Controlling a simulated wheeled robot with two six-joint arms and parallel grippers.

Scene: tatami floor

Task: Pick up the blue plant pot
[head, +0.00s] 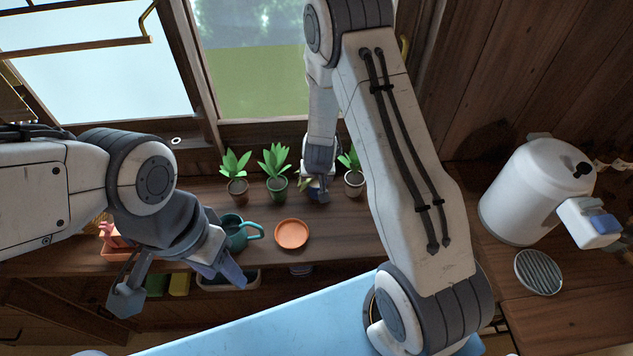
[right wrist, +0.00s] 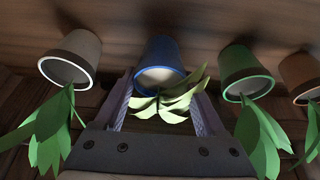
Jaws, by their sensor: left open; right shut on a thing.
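The blue plant pot (right wrist: 163,57) holds a plant with yellowish-green leaves (right wrist: 165,101). In the right wrist view it sits between the two fingers of my right gripper (right wrist: 160,92), which is shut on it. In the head view the blue pot (head: 322,193) is mostly hidden by my right gripper (head: 316,182), at the shelf below the window. I cannot tell whether the pot touches the shelf. My left gripper (head: 182,286) is open and empty, in front of the shelf's left part.
A brown pot (head: 238,189) and a green pot (head: 277,187) stand left of the blue one, a white pot (head: 354,183) right. A teal watering can (head: 236,233) and terracotta saucer (head: 292,233) are nearer. A white canister (head: 535,190) stands right.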

